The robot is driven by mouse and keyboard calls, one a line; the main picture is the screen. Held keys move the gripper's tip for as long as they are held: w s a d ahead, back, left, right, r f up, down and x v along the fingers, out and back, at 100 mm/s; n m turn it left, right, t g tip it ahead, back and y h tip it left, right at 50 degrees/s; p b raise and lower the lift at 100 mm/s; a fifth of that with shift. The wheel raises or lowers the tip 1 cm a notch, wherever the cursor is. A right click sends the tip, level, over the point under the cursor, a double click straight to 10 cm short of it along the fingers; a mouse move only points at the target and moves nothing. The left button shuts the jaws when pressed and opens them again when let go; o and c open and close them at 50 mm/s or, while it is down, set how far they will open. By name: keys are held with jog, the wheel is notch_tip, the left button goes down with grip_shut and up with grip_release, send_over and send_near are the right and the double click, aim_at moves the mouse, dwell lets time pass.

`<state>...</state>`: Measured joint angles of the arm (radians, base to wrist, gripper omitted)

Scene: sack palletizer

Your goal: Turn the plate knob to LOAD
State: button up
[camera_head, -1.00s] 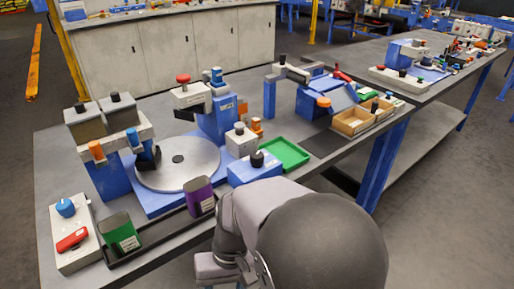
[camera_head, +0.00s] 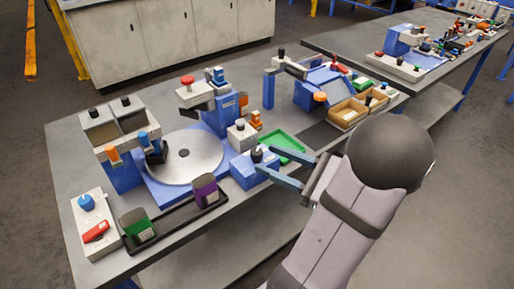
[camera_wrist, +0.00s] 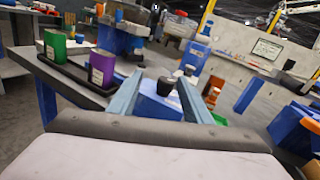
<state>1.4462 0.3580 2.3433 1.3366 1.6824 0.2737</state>
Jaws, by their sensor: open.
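A black knob (camera_head: 257,155) stands upright on a blue box (camera_head: 246,172) at the front edge of the bench, right of the round metal plate (camera_head: 190,165). My gripper (camera_head: 265,159) is open and empty. Its two blue fingers reach in from the right, with their tips close beside the knob. In the wrist view the knob (camera_wrist: 166,86) appears between the open fingers (camera_wrist: 160,77). I cannot tell whether either finger touches it. The LOAD mark and the direction the knob points cannot be read.
A purple cup (camera_head: 205,191) and a green cup (camera_head: 138,226) stand in a black tray left of the box. A green tray (camera_head: 284,146) and a white block with a black knob (camera_head: 241,132) sit close behind. A control panel (camera_head: 97,238) is at far left.

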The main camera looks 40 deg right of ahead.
aim_at(262, 155)
jog(key=shift+s+d+f+m+h, duration=0.25)
jog(key=shift+d+f+m, duration=0.15)
jog(key=shift+m, duration=0.25)
jog(key=shift+s+d+f+m+h, duration=0.1)
jog(key=shift+d+f+m+h, duration=0.2)
jog(key=shift+d+m, duration=0.3)
jog(key=shift+x, duration=3.75)
jog(key=shift+a+r, duration=0.15)
jog(key=c, duration=1.1)
